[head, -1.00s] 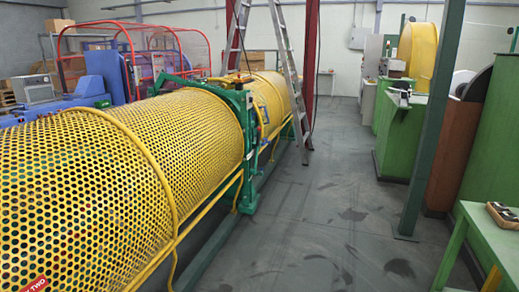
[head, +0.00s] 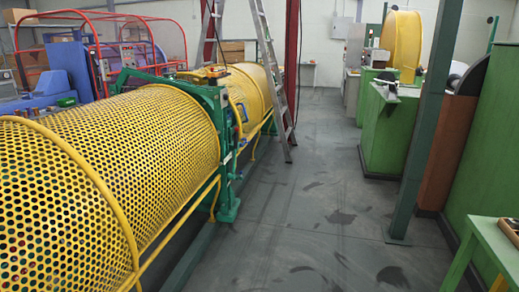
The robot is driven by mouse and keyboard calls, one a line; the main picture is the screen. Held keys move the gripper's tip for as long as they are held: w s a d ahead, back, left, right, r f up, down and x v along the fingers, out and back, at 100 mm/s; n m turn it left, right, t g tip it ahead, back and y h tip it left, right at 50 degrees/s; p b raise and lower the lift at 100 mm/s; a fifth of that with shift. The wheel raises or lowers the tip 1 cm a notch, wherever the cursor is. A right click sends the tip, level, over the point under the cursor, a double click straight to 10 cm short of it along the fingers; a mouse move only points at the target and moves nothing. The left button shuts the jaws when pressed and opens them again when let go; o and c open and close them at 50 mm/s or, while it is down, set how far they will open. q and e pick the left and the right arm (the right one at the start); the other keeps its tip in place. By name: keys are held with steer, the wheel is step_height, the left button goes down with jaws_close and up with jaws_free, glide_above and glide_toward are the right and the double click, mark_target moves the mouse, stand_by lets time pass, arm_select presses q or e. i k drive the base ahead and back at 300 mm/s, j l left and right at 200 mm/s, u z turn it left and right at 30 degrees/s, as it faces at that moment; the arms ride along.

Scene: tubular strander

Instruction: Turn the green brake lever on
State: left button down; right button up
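The strander's tube guard (head: 165,135), a yellow perforated cylinder, runs from the lower left towards the middle back. A green upright frame (head: 227,150) stands at the end of its near section. A green bar (head: 135,76) reaches left from the top of this frame over the guard. I cannot tell whether this bar is the brake lever, nor its on or off position. Small fittings on the frame's right side are too small to make out. Neither of my grippers is in view.
A stepladder (head: 268,65) stands beside the far guard section (head: 250,88). The grey floor (head: 300,215) is an open aisle right of the machine. A green post (head: 425,130), green cabinets (head: 390,130) and a green table (head: 500,250) border it on the right.

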mark_target(235, 154)
steer(key=i, duration=2.4)
steer(key=l+z, duration=0.05)
steer(key=l, duration=0.05)
